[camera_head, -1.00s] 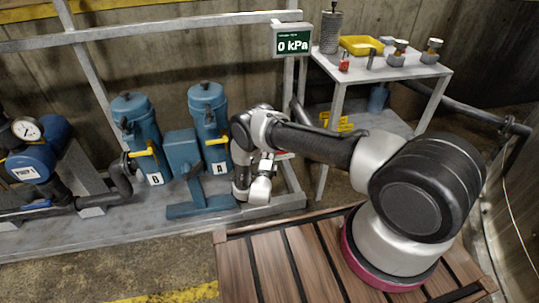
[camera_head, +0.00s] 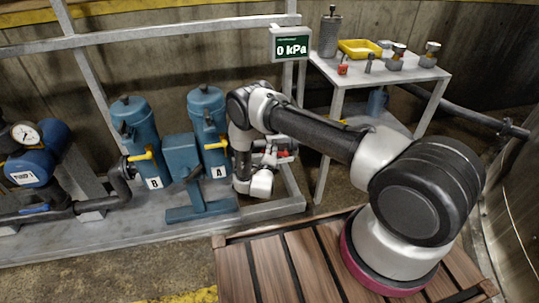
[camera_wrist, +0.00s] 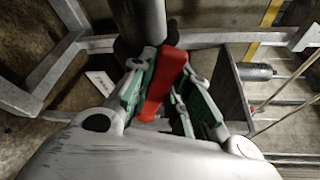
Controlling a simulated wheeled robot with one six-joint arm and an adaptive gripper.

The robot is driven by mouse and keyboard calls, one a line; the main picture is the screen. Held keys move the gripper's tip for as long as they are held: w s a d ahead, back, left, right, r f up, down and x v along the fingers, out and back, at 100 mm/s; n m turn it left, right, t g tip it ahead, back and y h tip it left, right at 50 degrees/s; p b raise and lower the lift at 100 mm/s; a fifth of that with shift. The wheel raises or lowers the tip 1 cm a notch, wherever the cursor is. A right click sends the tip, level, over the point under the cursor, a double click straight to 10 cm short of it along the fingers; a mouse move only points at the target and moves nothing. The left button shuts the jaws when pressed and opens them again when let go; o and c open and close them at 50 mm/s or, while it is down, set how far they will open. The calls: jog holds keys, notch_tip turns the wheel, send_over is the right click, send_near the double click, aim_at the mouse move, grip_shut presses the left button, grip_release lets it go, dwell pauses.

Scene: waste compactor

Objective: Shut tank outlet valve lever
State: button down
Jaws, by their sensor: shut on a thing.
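The red valve lever (camera_wrist: 164,80) lies between the green-padded fingers of my gripper (camera_wrist: 158,88) in the wrist view. The gripper is shut on it. The lever joins a dark grey pipe (camera_wrist: 143,22) at the top of that view. In the head view, a red part (camera_head: 285,156) shows beside my gripper (camera_head: 272,158), right of the blue filter housing marked A (camera_head: 207,115). My wrist partly hides the valve body there, and the lever's exact angle to the pipe is hard to tell.
A second blue housing marked B (camera_head: 136,125) stands to the left with a yellow handle. A display (camera_head: 291,44) reads 0 kPa on the grey metal frame. A small table (camera_head: 425,75) at the right carries a yellow tray (camera_head: 358,48) and small parts.

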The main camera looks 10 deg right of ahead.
jog(key=c, duration=1.3)
grip_release()
jog(key=shift+v, duration=4)
